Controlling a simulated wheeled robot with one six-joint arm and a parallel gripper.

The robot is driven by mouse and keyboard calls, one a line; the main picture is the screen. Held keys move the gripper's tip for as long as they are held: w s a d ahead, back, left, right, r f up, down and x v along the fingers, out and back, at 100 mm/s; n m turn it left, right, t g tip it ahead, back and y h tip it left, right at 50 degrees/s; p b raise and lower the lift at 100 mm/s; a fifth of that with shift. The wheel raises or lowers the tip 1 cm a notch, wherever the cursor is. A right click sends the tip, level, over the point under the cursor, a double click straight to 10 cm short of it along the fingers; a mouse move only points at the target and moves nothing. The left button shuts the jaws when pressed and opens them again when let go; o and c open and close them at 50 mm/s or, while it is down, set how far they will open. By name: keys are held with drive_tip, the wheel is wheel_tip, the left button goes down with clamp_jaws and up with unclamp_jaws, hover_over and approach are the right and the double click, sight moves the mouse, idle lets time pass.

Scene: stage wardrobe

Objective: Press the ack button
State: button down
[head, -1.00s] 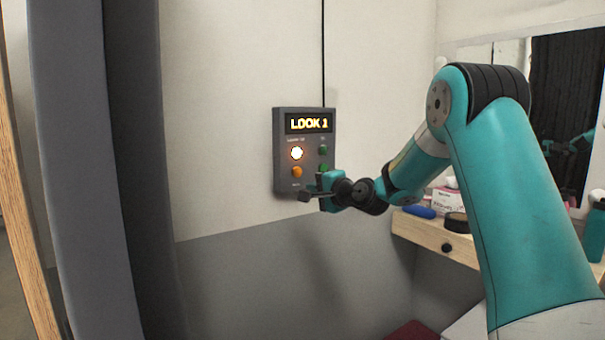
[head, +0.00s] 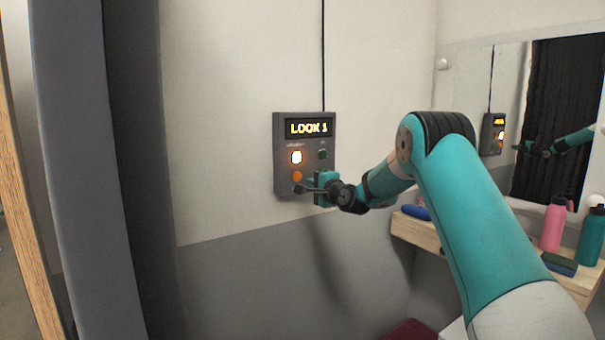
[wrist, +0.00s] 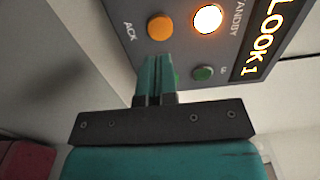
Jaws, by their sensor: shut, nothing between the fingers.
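A dark grey cue box (head: 279,147) hangs on the wall, with a display reading "LOOK 1" (head: 309,128). The ack button is the orange one (head: 297,176) at its lower left; in the wrist view (wrist: 160,27) it sits beside the label "ACK". A glowing standby light (head: 297,157) is above it. My gripper (head: 302,188) is shut and empty at the box's lower part, its tips close below the orange button in the wrist view (wrist: 154,62). I cannot tell whether they touch the panel. One green button (wrist: 203,73) is clear; another is partly hidden behind the fingers.
A dark curtain or post (head: 95,170) stands at the left. On the right a wooden shelf (head: 425,232) holds bottles and small items below a mirror (head: 467,90). A cable (head: 323,60) runs up the wall from the box.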

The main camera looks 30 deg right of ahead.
sight(298, 177)
drive_tip(key=shift+w+a+p, duration=0.15)
drive_tip(key=shift+w+p, duration=1.1)
drive_tip(key=shift+w, duration=1.9)
